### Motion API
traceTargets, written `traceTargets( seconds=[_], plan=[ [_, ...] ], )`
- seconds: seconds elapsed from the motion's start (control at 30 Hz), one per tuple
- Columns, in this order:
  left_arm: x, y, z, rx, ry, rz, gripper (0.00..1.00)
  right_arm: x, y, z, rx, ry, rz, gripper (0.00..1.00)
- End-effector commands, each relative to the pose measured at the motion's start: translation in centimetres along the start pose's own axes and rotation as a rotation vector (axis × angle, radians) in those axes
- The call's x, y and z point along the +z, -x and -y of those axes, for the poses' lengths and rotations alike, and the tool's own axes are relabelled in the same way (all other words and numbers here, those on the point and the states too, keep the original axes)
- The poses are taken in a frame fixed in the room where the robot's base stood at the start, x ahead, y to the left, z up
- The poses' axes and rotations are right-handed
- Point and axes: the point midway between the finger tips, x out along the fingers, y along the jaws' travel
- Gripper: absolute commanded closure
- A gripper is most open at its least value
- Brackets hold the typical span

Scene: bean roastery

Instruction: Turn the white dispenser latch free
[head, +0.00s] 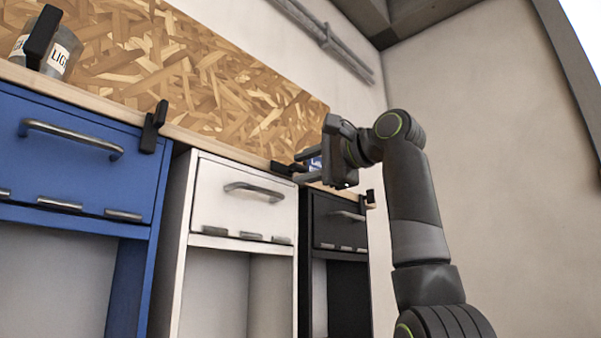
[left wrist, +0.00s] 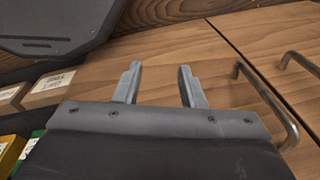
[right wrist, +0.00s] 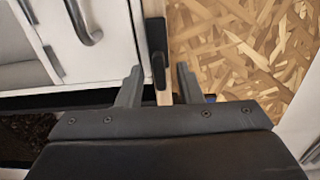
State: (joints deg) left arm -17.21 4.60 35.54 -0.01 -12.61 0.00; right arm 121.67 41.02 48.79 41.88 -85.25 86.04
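The white dispenser (head: 238,200) stands between a blue and a black one. Its dark latch (head: 283,168) sits at its upper right edge, by the wooden rail. My right gripper (head: 300,166) is at this latch, its fingers pointing left towards it. In the right wrist view the latch (right wrist: 158,50) lies in line with the gap between the two open fingers (right wrist: 160,76); its near end is close to the tips. I cannot tell whether a finger touches it. My left gripper (left wrist: 157,72) is open and empty, out of the head view, above wooden drawer fronts.
The blue dispenser (head: 75,150) has its own dark latch (head: 152,128); the black dispenser (head: 338,225) has one too (head: 369,198). A wood-chip panel (head: 190,60) rises behind the rail. A labelled jar (head: 60,55) stands at far left. Small boxes (left wrist: 48,86) show in the left wrist view.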

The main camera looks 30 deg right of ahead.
Motion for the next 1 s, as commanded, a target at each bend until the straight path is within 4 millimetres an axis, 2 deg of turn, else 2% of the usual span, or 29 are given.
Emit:
traceTargets(
  seconds=[0.03,0.3,0.5,0.6,0.8,1.0],
  plan=[
    [0.1,-1.0,-0.1,0.000,0.000,0.000,0.64,-0.1,1.2,-0.4,-0.006,0.000,-0.001,0.67],
    [0.4,-3.9,-0.4,0.000,0.000,0.000,0.64,-0.1,7.8,-0.5,-0.006,-0.001,-0.001,0.67],
    [0.6,-5.2,-0.5,0.000,0.000,0.000,0.64,-0.1,12.3,-0.3,-0.005,-0.001,-0.001,0.67],
    [0.6,-5.5,-0.5,0.000,0.000,0.000,0.64,-0.1,13.9,-0.2,-0.004,-0.001,-0.001,0.67],
    [0.6,-5.8,-0.5,0.000,0.000,0.000,0.64,-0.1,15.6,-0.1,-0.003,-0.001,-0.001,0.67],
    [0.6,-5.8,-0.5,0.000,0.000,0.000,0.64,-0.1,15.7,-0.1,-0.001,-0.001,-0.002,0.67]
  ],
)
